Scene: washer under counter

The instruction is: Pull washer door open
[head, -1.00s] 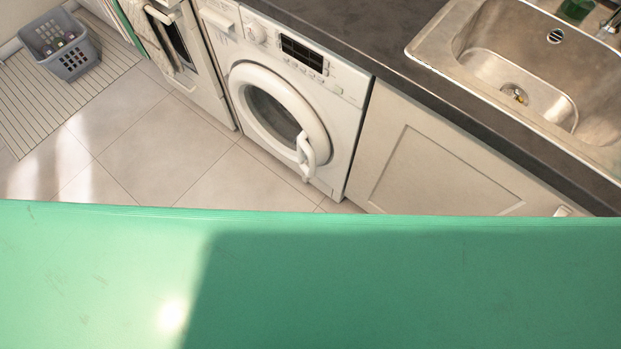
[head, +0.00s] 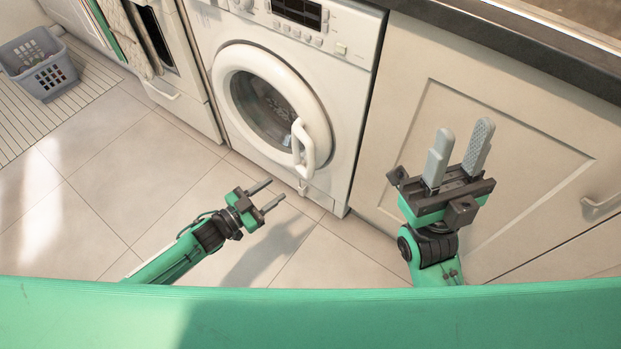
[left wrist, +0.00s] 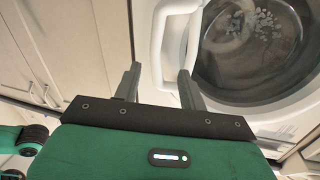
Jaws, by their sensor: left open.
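The white washer (head: 355,65) has a round door with a thick white ring (head: 226,80) and dark glass (head: 262,108). The door looks closed. Its white curved handle (head: 301,148) is on the door's right side. My left gripper (head: 278,190) is open and empty, below and left of the handle, its fingers pointing toward the washer. In the left wrist view the handle (left wrist: 158,45) shows beyond and between the open fingers (left wrist: 157,82), apart from them, with the door glass (left wrist: 250,40) to the right. My right gripper (head: 466,128) is open and empty, in front of the cabinet.
A cream cabinet door (head: 500,150) with a metal handle (head: 603,205) stands right of the washer under a dark counter (head: 500,40). An oven (head: 195,95) with a hanging towel (head: 125,35) is left. A grey basket (head: 38,65) stands far left. The tiled floor (head: 140,160) is clear.

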